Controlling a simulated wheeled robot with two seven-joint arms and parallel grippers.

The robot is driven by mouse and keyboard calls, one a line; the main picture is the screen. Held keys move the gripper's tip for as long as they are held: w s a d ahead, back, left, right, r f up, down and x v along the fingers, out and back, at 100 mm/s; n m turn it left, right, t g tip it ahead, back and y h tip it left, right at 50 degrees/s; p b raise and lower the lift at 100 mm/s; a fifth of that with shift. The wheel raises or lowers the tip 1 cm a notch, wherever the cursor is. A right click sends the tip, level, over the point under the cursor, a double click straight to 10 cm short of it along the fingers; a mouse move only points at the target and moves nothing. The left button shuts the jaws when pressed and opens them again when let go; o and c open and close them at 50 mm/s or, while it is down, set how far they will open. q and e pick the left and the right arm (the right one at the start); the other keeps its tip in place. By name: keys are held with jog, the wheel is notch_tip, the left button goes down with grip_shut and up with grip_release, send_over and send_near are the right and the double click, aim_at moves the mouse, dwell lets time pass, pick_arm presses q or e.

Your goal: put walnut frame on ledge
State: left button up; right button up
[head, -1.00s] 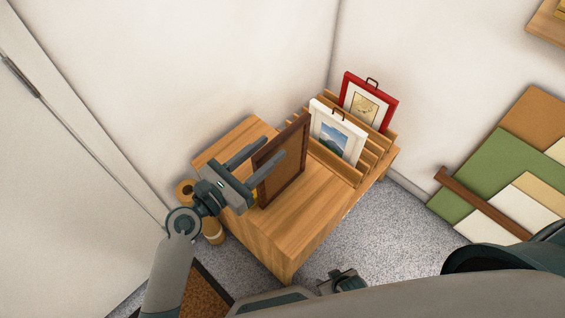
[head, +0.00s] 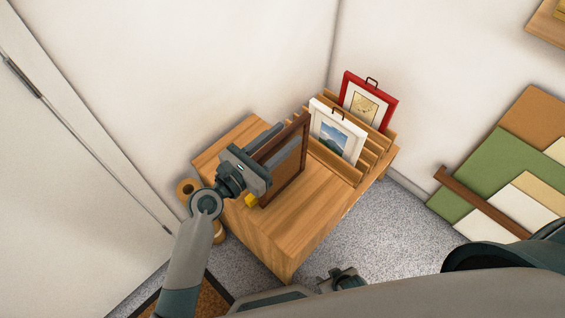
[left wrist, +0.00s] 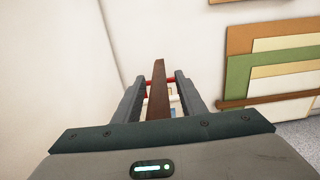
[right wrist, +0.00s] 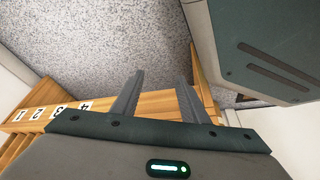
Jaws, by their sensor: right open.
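The walnut frame (head: 299,130) stands upright on the wooden bench, in front of the rack slots. My left gripper (head: 282,143) has come in over its near side edge. In the left wrist view the frame (left wrist: 158,88) shows edge-on between the two fingers (left wrist: 163,80), with a small gap on each side, so the gripper is open around it. A wooden ledge (head: 547,22) shows in part at the upper right of the head view. My right gripper (right wrist: 160,78) is open and empty, above the floor beside the bench.
A white frame (head: 337,131) and a red frame (head: 368,100) stand in the slotted rack on the bench (head: 290,235). Coloured boards (head: 510,150) lean on the right wall behind a brown bar (head: 482,203).

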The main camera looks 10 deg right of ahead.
jog(key=shift+w+a, duration=0.1)
jog(key=shift+a, duration=0.15)
pick_arm(q)
jog(key=shift+c, duration=1.1)
grip_shut()
pick_arm(e)
jog(key=shift+a+r, duration=0.1)
jog(key=shift+a, duration=0.3)
jog(key=shift+d, duration=0.15)
